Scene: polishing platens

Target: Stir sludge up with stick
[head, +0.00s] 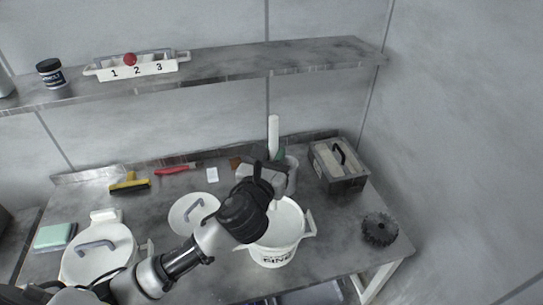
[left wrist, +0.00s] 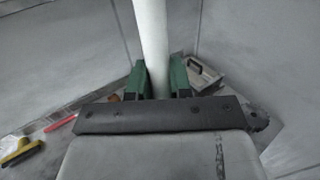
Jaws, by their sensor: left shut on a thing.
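A white stick (head: 273,137) stands about upright in my left gripper (head: 277,160). In the left wrist view the stick (left wrist: 153,45) passes between the two green finger pads of the left gripper (left wrist: 159,85), which are shut on it. The gripper is over the back part of an open white bucket (head: 272,254) with dark lettering. The stick's lower part shows only briefly below the gripper, at the bucket's mouth. How deep it reaches and the sludge itself cannot be made out. My right gripper is not in view.
A loose white lid (head: 186,220) lies left of the bucket, near a lidded white bucket (head: 98,262). A grey box (head: 338,166) and a dark gear-like disc (head: 379,230) are at right. A shelf (head: 230,66) runs above.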

